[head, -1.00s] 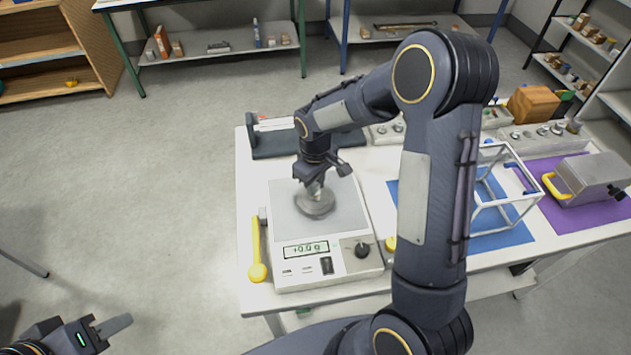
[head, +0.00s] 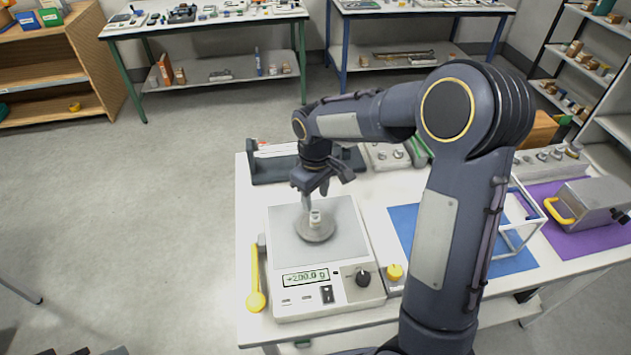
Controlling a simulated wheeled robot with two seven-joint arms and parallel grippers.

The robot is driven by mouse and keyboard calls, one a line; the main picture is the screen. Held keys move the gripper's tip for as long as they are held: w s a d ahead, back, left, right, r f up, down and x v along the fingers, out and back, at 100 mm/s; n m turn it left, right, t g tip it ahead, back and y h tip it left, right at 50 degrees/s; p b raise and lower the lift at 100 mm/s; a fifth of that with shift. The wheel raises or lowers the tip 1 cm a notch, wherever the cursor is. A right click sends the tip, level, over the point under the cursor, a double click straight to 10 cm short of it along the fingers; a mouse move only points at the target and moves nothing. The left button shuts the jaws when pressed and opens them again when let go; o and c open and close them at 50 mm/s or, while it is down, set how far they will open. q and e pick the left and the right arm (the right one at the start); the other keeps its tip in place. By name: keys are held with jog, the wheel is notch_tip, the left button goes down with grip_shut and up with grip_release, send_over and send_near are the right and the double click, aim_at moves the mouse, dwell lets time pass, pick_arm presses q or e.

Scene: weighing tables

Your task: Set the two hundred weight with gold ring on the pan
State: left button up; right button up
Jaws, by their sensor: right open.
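The silver weight (head: 316,232) stands upright near the middle of the grey pan (head: 343,218) of the white balance (head: 300,305). The display (head: 306,278) appears to read +200.0 g. A gold ring on the weight is too small to make out. My right gripper (head: 325,192) is open just above the weight's knob, apart from it and empty. My left gripper shows only as dark tips at the bottom left edge, too cut off to read.
A yellow-handled tool (head: 256,285) lies left of the balance. A dark stand (head: 275,166) is behind it. A white open frame (head: 520,215) stands on a blue mat (head: 405,222) to the right. A grey case (head: 590,200) sits on a purple mat (head: 560,236).

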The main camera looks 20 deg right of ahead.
aim_at(315, 213)
jog(key=s+d+r+m+t+y, duration=0.1)
jog(key=s+r+m+t+y, duration=0.15)
jog(key=s+r, duration=0.9)
jog(key=s+a+f+m+t, duration=0.1)
jog(key=s+m, duration=0.1)
jog(key=s, duration=0.4)
jog(key=s+a+f+m+t+y, duration=0.1)
jog(key=s+a+f+m+t, duration=0.1)
jog(key=s, duration=0.3)
jog(key=shift+s+b, duration=0.3)
jog(key=shift+s, duration=0.1)
